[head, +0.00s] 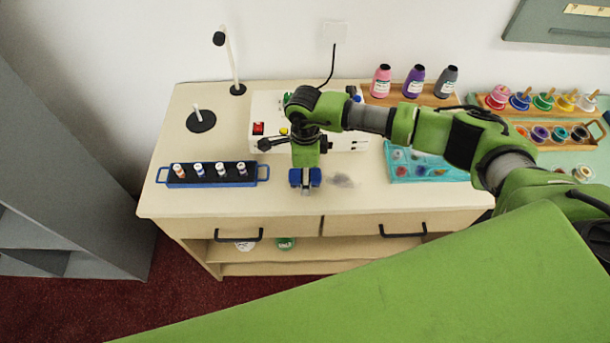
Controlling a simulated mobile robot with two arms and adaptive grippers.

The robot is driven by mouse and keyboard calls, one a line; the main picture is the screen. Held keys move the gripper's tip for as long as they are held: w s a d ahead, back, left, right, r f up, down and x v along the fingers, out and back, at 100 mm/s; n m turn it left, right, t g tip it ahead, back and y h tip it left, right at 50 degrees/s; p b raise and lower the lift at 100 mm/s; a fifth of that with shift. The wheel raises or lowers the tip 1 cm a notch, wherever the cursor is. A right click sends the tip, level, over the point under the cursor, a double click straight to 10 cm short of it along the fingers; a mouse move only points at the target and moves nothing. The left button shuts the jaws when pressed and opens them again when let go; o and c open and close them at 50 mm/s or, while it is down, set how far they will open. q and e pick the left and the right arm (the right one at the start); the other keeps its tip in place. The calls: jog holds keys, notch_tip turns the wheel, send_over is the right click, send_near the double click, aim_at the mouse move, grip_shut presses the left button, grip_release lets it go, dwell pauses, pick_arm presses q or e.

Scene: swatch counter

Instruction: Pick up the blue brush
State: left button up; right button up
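A row of pots with colored collars and pale handles sticking out stands in the wooden rack (545,118) at the far right of the counter. The one with a blue collar (520,101) is second from the left, between a red one and a green one; it looks like the blue brush, though it is small. My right gripper (305,180) points down over the counter's front middle, far left of that rack. Its blue fingertips show with something grey between them; whether they are open or shut is unclear. My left gripper is not in view.
A white device (265,105) stands behind my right gripper. A blue rack of small vials (207,182) is to its left. A turquoise palette (430,172) and several bottles (414,82) lie between gripper and brush rack. Bare counter (270,203) is at the front.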

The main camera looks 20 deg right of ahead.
jog(key=c, duration=0.9)
jog(key=shift+r, duration=0.1)
jog(key=shift+w+r+b, duration=0.1)
jog(key=shift+r+b, duration=0.25)
jog(key=shift+b, duration=0.2)
jog(key=shift+a+r+b, duration=0.2)
jog(key=shift+r+b, duration=0.75)
jog(key=shift+r, duration=0.25)
jog(key=s+a+r+b, duration=0.2)
jog(key=s+a+r, duration=0.2)
jog(key=a+r, duration=0.1)
jog(key=s+a+r+b, duration=0.3)
jog(key=s+a+r, duration=0.2)
jog(key=shift+s+a, duration=0.1)
jog(key=shift+s, duration=0.1)
jog(key=shift+o, duration=0.6)
jog(key=shift+f, duration=0.1)
